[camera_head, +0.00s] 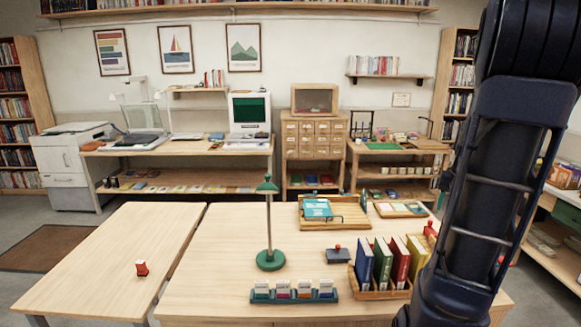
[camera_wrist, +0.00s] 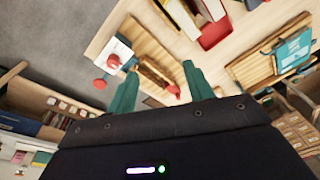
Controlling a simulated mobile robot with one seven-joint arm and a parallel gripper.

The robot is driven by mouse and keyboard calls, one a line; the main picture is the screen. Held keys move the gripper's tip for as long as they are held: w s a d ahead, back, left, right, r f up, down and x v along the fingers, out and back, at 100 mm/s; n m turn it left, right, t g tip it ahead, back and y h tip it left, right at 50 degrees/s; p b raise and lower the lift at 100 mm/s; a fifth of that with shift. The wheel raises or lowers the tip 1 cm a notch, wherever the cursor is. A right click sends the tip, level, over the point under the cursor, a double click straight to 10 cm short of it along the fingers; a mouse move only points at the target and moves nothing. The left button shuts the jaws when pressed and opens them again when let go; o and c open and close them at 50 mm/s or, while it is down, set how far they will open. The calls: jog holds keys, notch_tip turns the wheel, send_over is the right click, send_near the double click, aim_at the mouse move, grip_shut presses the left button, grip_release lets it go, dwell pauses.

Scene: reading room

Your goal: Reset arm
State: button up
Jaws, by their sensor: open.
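In the wrist view my gripper (camera_wrist: 157,84) is open. Its two teal fingers stand apart and nothing shows held between them. Beyond the fingers, a wooden tray, red pieces and a table edge show, tilted by the camera angle. In the head view my dark arm rises along the right side, and the gripper itself is out of that picture. The arm hides part of the table's right end and the shelves behind it.
The wooden table (camera_head: 215,285) holds a green lamp (camera_head: 268,220), a card rack (camera_head: 293,293), a wooden holder with upright books (camera_head: 382,262) and a wooden tray (camera_head: 325,224).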

jog(key=s+a+r+n+t, duration=0.1)
jog(key=s+a, duration=0.3)
jog(key=a, duration=0.4)
jog(key=s+a+r+n+t, duration=0.1)
jog(key=s+a+r+n, duration=0.2)
jog(key=s+a, duration=0.2)
jog(key=s+a+r+n+t, duration=0.1)
jog(key=s+a+r+n, duration=0.1)
jog(key=a, duration=0.8)
jog(key=shift+s+a+r, duration=0.35)
jog(key=shift+s+r, duration=0.2)
jog(key=shift+s, duration=0.6)
jog(key=shift+c, duration=0.2)
